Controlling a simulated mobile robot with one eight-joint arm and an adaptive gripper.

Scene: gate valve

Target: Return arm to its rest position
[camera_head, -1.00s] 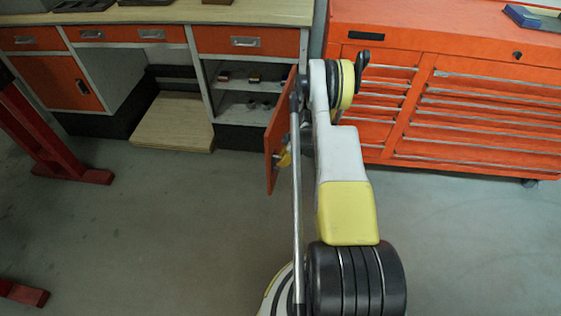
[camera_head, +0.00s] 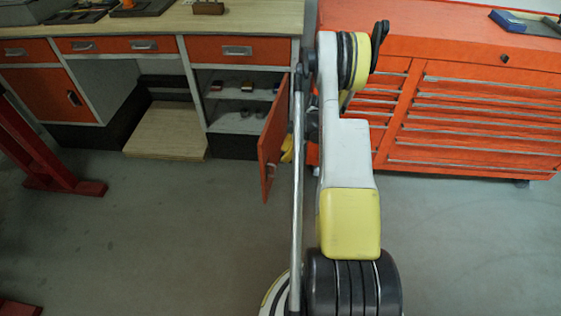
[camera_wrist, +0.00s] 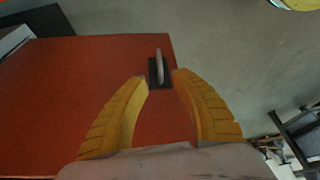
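My arm reaches up through the middle of the head view, beside an open orange cabinet door (camera_head: 270,150). Only a small yellow part of my gripper (camera_head: 287,148) shows there, at the door's right side; the arm hides the rest. In the wrist view, the two yellow fingers of my gripper (camera_wrist: 161,80) are apart, with nothing held between them. The orange door (camera_wrist: 70,95) lies beyond them, and its handle (camera_wrist: 159,68) on a dark plate appears between the fingertips. I cannot tell whether the fingers touch it.
A workbench (camera_head: 235,20) with orange drawers stands at the back left. Its open compartment (camera_head: 240,95) holds small items on shelves. A large orange tool chest (camera_head: 460,120) stands at the back right. A red stand (camera_head: 40,150) is at left. The floor (camera_head: 150,240) between is clear.

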